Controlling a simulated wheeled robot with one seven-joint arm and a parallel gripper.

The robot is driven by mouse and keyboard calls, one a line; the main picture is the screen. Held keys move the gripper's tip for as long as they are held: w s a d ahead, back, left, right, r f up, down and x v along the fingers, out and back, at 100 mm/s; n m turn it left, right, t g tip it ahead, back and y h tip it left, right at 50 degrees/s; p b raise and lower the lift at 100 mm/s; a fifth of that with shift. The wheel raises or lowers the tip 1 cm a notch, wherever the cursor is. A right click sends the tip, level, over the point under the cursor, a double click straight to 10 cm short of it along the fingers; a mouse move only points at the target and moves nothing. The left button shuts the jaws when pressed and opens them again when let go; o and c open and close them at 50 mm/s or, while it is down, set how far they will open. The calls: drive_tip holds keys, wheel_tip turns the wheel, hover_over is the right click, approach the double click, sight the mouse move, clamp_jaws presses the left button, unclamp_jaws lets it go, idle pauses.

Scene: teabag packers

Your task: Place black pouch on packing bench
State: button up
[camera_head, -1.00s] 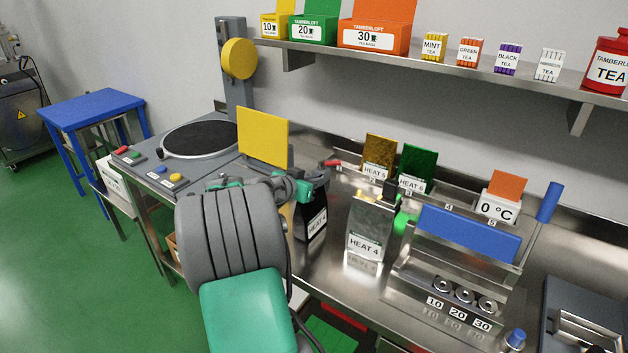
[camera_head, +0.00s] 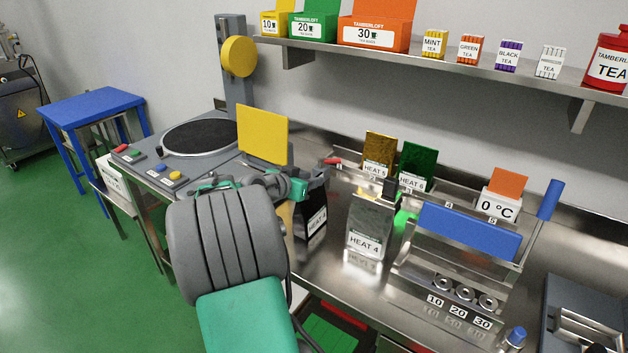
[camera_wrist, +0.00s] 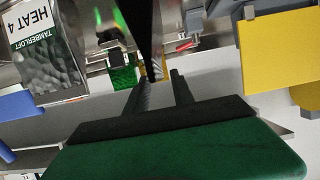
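The black pouch (camera_head: 314,222), with a white label, stands upright on the steel packing bench (camera_head: 335,275), left of the silver pouch. My gripper (camera_head: 303,187) is at the black pouch's upper left, and my arm hides part of that area. In the wrist view the black pouch (camera_wrist: 143,22) shows as a dark narrow shape beyond the fingertips. The two fingers of my gripper (camera_wrist: 160,85) are apart with a gap between them. Whether a finger touches the pouch I cannot tell.
A silver HEAT 4 pouch (camera_head: 367,232) stands close to the right. Gold (camera_head: 379,150) and green (camera_head: 417,163) pouches stand behind. A blue-barred sealer (camera_head: 470,232) is further right. A yellow panel (camera_head: 262,134) rises behind my gripper, and a shelf (camera_head: 480,75) runs above.

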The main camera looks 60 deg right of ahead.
drive_tip(key=b+v, duration=0.1)
drive_tip(key=v, duration=0.9)
drive_tip(key=w+a+f+n+t+y, duration=0.3)
drive_tip(key=w+a+n, duration=0.15)
drive_tip(key=a, duration=0.45)
drive_tip(key=w+a+f+n+t+y, duration=0.25)
drive_tip(key=w+a, duration=0.35)
drive_tip(key=a, duration=0.3)
drive_tip(key=s+a+f+n+y, duration=0.2)
drive_tip(key=a+n, duration=0.2)
drive_tip(key=a, duration=0.5)
drive_tip(key=s+a+f+n+y, duration=0.2)
drive_tip(key=a+n+y, duration=0.1)
drive_tip(key=a, duration=0.6)
drive_tip(key=s+a+f+n+y, duration=0.2)
drive_tip(key=a+n, duration=0.4)
drive_tip(key=a, duration=0.4)
drive_tip(key=shift+s+f+y, duration=0.2)
drive_tip(key=shift+f+y, duration=0.1)
drive_tip(key=shift+y, duration=0.05)
